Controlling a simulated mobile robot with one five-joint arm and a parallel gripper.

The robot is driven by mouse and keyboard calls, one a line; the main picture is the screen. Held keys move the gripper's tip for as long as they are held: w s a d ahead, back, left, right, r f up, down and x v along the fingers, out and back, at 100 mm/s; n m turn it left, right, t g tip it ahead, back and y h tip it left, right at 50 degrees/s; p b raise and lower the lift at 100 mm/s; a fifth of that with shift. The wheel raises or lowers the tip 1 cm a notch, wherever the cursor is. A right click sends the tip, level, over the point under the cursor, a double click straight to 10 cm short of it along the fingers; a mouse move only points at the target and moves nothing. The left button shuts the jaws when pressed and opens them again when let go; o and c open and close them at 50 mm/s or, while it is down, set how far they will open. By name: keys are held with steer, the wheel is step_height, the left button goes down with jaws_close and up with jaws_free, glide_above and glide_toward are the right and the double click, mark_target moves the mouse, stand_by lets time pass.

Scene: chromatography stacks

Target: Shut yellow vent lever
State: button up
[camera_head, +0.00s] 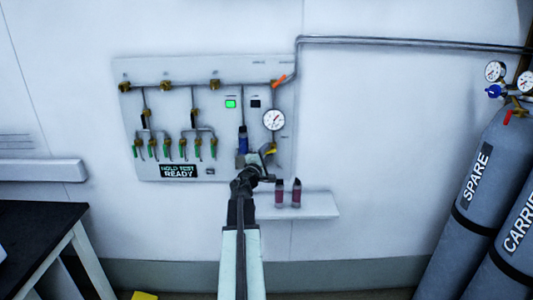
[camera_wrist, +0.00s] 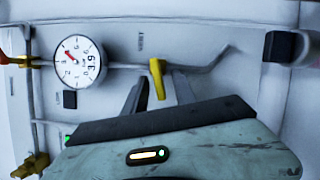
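The yellow vent lever (camera_head: 270,149) is on the lower right of the wall panel, below the round pressure gauge (camera_head: 274,120). In the wrist view the lever (camera_wrist: 157,78) lies crosswise to the thin grey pipe it is mounted on. My gripper (camera_head: 255,163) is close to the lever in the head view and partly covers that area. In the wrist view my gripper (camera_wrist: 161,88) has its two dark fingers spread, with the lever's free end between the tips in the picture. I cannot tell whether a finger touches it.
The panel (camera_head: 222,75) carries several green-handled valves, brass fittings, a blue cylinder (camera_head: 243,140) and an orange lever (camera_head: 279,81). A small shelf (camera_head: 318,205) holds two dark red cartridges. Grey gas cylinders stand right; a black-topped table (camera_head: 35,226) stands left.

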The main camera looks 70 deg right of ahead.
jaws_close()
steer(key=shift+r+m+y+p, duration=0.3)
steer(key=shift+r+m+p, duration=0.4)
steer(key=shift+p, duration=0.45)
steer(key=shift+m+p, duration=0.45)
steer(key=shift+m, duration=0.05)
steer(key=shift+f+m+y, duration=0.25)
steer(key=shift+m+y, duration=0.05)
steer(key=shift+m, duration=0.1)
jaws_free()
steer(key=a, duration=0.8)
